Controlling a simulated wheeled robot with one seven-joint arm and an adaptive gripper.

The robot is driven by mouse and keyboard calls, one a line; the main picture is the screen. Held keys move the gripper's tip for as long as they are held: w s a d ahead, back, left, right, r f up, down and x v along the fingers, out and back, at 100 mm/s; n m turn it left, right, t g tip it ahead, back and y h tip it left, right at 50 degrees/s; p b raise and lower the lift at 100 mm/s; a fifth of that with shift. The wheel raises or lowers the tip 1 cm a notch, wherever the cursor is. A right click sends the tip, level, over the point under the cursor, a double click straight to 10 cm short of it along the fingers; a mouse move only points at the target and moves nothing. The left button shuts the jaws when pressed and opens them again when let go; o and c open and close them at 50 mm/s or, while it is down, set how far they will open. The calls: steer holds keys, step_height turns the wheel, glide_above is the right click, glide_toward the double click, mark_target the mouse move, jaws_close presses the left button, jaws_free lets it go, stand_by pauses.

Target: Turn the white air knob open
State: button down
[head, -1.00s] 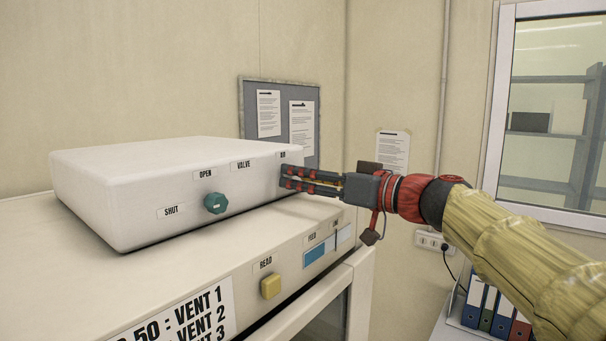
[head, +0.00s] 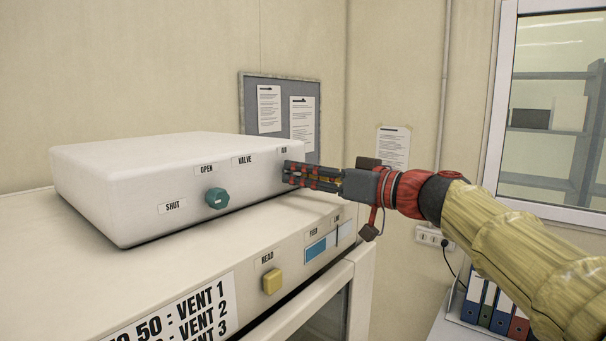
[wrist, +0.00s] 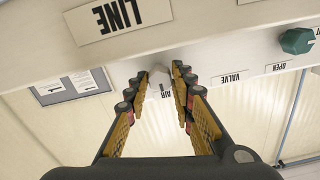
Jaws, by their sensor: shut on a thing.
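The white air knob (wrist: 160,77) shows in the wrist view between the two fingertips of my gripper (wrist: 160,82), just by the "AIR" label (wrist: 166,96). My gripper is shut on it. In the head view my gripper (head: 288,172) reaches the right end of the front of the white box (head: 135,172) from the right, and its fingers hide the knob there. The fingers look rolled about the arm's axis. I cannot read the knob's exact angle.
A green valve knob (head: 217,198) sits left of my gripper between "SHUT" and "OPEN" labels. A pinboard (head: 258,88) hangs behind. Free room lies in front of the box.

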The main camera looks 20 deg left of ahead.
steer(key=shift+f+m+b, duration=0.1)
steer(key=shift+m+b, duration=0.3)
steer(key=shift+m, duration=0.3)
steer(key=m+b, duration=0.2)
steer(key=m, duration=0.1)
steer(key=m+b, duration=0.1)
steer(key=m, duration=0.5)
steer(key=shift+m, duration=0.3)
steer(key=m+p, duration=0.1)
steer(key=m, duration=0.5)
steer(key=m+p, duration=0.1)
steer(key=m, duration=0.2)
steer(key=shift+m+p, duration=0.5)
steer(key=shift+m, duration=0.5)
steer(key=c, duration=1.5)
jaws_free()
